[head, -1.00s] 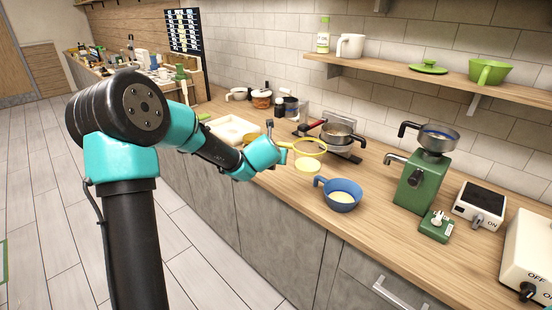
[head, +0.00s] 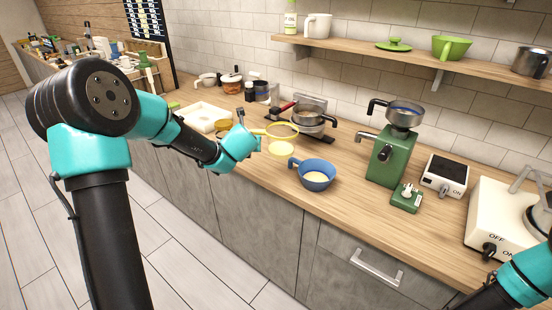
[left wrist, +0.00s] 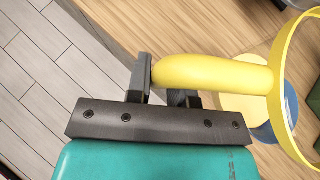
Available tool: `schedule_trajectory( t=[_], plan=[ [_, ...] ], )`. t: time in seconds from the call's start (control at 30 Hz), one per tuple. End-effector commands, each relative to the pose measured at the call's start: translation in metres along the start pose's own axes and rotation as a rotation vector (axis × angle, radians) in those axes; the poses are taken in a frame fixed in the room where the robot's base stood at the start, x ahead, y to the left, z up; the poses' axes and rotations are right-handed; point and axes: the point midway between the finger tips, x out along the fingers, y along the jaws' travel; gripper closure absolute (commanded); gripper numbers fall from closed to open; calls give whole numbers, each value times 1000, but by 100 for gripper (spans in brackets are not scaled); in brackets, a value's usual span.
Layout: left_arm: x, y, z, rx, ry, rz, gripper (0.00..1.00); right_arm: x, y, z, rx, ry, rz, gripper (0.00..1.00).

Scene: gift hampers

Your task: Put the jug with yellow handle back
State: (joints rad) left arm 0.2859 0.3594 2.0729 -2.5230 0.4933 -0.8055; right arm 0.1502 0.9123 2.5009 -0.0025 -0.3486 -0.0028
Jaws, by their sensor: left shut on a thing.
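The jug with the yellow handle shows in the head view as a yellow rim (head: 282,130) above a pale yellow disc (head: 281,149), with see-through sides between them. In the left wrist view its thick yellow handle (left wrist: 212,73) leads to the yellow rim at the right. My left gripper (left wrist: 168,88) is shut on the end of this handle; in the head view the gripper (head: 258,139) is left of the jug. I cannot tell whether the jug's base touches the counter. My right arm shows at the lower right of the head view; its gripper is out of frame.
A blue handled bowl (head: 313,175) stands close to the right of the jug. Behind the jug is a steel pan (head: 307,116) on a stove. A green grinder (head: 389,160) stands further right. A wall shelf (head: 430,62) holds a white jug (head: 318,26) and a green bowl (head: 459,47).

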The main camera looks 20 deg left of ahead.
Motion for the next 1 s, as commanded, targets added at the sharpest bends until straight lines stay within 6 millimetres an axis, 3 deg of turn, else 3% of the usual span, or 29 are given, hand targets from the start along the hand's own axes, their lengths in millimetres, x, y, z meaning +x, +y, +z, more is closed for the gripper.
schedule_trajectory(
  t=[0.23,0.5,1.0],
  plan=[
    [6,2,-38,-145,7,197,100,0,0,0,0,0,0,57],
    [-1,16,-80,-291,6,392,100,0,0,0,0,0,0,57],
    [-1,20,-86,-321,4,426,100,0,0,0,0,0,0,57]
  ],
)
